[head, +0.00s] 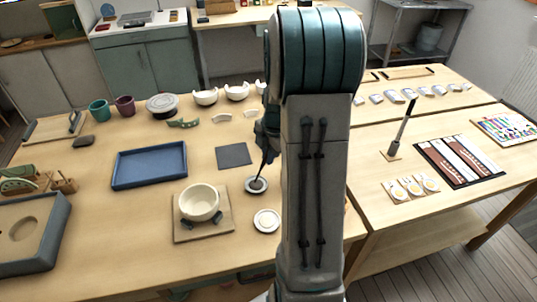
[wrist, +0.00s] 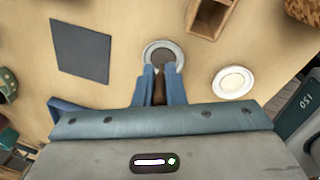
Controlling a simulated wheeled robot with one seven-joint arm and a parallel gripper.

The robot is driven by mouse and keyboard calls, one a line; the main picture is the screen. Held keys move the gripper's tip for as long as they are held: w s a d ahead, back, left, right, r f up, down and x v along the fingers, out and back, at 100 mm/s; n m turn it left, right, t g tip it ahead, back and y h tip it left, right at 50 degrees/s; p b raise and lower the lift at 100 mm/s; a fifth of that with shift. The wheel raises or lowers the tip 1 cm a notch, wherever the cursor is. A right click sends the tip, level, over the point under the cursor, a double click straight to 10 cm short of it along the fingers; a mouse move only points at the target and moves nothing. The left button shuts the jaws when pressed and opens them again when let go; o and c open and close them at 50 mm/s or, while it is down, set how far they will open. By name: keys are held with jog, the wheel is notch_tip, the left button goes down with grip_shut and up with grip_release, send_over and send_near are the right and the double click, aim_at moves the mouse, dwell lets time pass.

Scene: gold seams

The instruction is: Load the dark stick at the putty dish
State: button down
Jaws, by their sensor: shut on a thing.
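My gripper (head: 268,152) is shut on the dark stick (head: 263,170), mostly behind my own arm in the head view. In the wrist view, my gripper's blue fingers (wrist: 161,72) close around the dark brown stick (wrist: 160,88). The stick points down, slightly tilted, with its lower end over the putty dish (head: 247,189). The dish is a small pale round one with a dark grey-brown middle; its rim also shows in the wrist view (wrist: 148,51). I cannot tell whether the tip touches the putty.
A white dish (head: 266,220) with a pale filling sits nearer. A cream bowl (head: 199,203) rests on a wooden board (head: 216,236) to the left.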

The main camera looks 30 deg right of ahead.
jog(key=shift+s+f+b, duration=0.1)
jog(key=shift+f+b, duration=0.55)
jog(key=shift+b, duration=0.15)
dwell(1.9)
jog(key=shift+r+p, duration=2)
jog(key=shift+r, duration=1.55)
